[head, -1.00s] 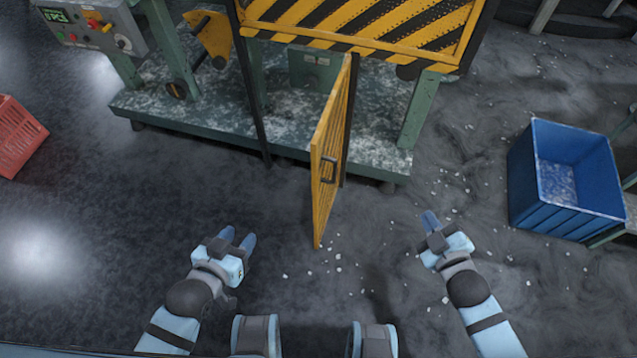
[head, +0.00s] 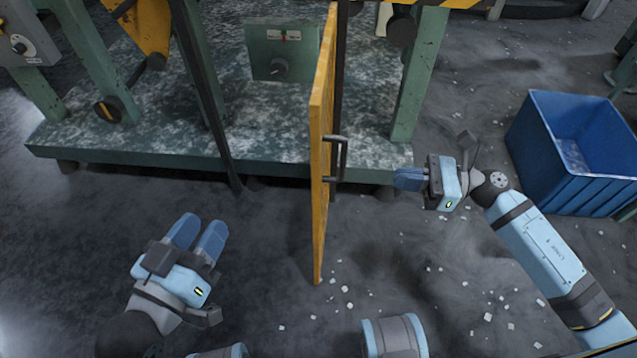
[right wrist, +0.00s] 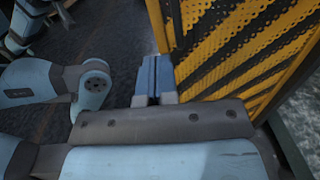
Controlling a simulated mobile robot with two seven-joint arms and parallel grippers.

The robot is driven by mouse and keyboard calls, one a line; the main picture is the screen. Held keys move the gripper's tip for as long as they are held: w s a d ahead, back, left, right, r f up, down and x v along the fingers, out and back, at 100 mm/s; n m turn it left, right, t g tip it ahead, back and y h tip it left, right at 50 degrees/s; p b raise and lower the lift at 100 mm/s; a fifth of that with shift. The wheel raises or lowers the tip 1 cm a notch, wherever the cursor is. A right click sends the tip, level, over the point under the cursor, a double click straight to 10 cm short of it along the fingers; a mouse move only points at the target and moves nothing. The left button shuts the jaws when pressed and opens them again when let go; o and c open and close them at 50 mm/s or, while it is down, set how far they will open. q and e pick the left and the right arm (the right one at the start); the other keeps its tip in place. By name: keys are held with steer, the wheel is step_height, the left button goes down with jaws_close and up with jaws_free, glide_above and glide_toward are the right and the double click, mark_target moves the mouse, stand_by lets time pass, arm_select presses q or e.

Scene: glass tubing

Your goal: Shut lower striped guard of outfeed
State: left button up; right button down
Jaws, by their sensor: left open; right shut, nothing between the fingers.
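The lower striped guard (head: 320,150) of the outfeed stands swung out from the frame, seen nearly edge-on in the head view, with a dark handle (head: 340,158) on its right side. In the right wrist view its yellow and black striped face (right wrist: 235,50) fills the upper right. My right gripper (head: 398,179) is shut and empty, to the right of the guard and handle, its fingers pointing left toward them with a gap in the head view. My left gripper (head: 200,232) is open and empty, low and to the left of the guard.
The green machine base (head: 130,155) lies behind the guard, with a small grey-green control box (head: 282,52) inside the opening. A blue crate (head: 570,185) stands at the right. White bits litter the dark floor.

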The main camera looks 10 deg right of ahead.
steer(key=b, duration=0.2)
glide_toward(318, 172)
steer(key=shift+n, duration=0.3)
steer(key=x, duration=0.6)
steer(key=shift+s+a+r, duration=0.25)
steer(key=shift+r, duration=0.1)
steer(key=shift+w+a+b, duration=0.15)
steer(key=shift+a+b, duration=0.15)
steer(key=shift+a, duration=0.2)
arm_select(q)
step_height(318, 172, down, 3)
steer(key=shift+w+f+m+g, duration=0.15)
steer(key=shift+m+g, duration=0.15)
steer(key=shift+g, duration=0.4)
arm_select(e)
steer(key=shift+a, duration=0.1)
